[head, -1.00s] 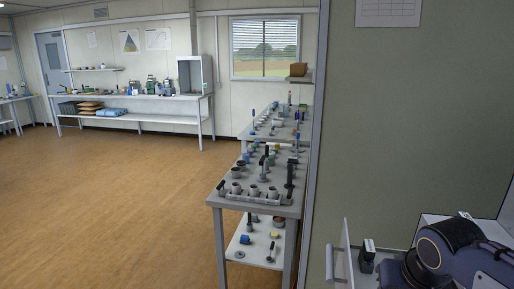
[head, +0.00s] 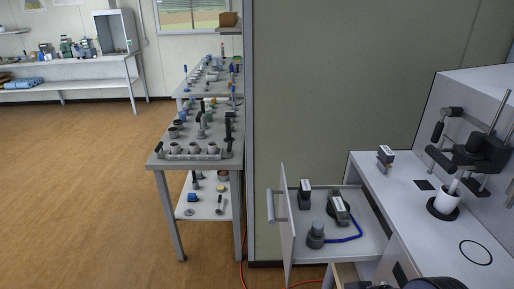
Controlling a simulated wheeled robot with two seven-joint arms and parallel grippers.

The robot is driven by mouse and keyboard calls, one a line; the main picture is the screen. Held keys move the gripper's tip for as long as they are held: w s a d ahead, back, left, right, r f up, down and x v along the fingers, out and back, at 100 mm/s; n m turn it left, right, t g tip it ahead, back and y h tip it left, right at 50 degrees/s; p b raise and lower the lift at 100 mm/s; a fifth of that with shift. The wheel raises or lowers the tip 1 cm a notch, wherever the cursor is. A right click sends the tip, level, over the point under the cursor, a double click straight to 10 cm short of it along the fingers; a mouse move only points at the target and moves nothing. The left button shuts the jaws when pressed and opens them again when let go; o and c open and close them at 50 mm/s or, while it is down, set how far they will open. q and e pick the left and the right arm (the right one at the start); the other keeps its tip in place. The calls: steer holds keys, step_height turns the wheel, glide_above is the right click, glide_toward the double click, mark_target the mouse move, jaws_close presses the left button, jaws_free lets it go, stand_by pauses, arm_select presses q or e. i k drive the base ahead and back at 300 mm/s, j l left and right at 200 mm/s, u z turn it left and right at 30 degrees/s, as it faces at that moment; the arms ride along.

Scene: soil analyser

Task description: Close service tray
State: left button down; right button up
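The service tray (head: 287,235) is pulled out of the white analyser (head: 398,200) on the right. Its upright front panel stands well away from the cabinet, with a bar handle (head: 277,206) on its outer face. Inside lie a small dark block with a pale top (head: 305,194), a dark device with a white label (head: 339,208) joined to a blue hose (head: 346,239), and a grey round cap-like part (head: 316,236). Neither gripper shows. Only a dark piece of my own body shows at the bottom edge.
A second, wood-sided drawer (head: 338,277) is partly open below, cut off by the frame. An orange cable (head: 300,284) runs along the floor. A bench with parts (head: 163,163) stands left; floor there is clear.

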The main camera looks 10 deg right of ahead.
mark_target(361, 237)
steer(key=j+z, duration=0.15)
steer(key=z, duration=0.25)
steer(key=j+z, duration=0.15)
steer(key=z, duration=0.25)
steer(key=j+z, duration=0.2)
steer(key=z, duration=0.2)
steer(key=j+z, duration=0.15)
steer(key=z, duration=0.25)
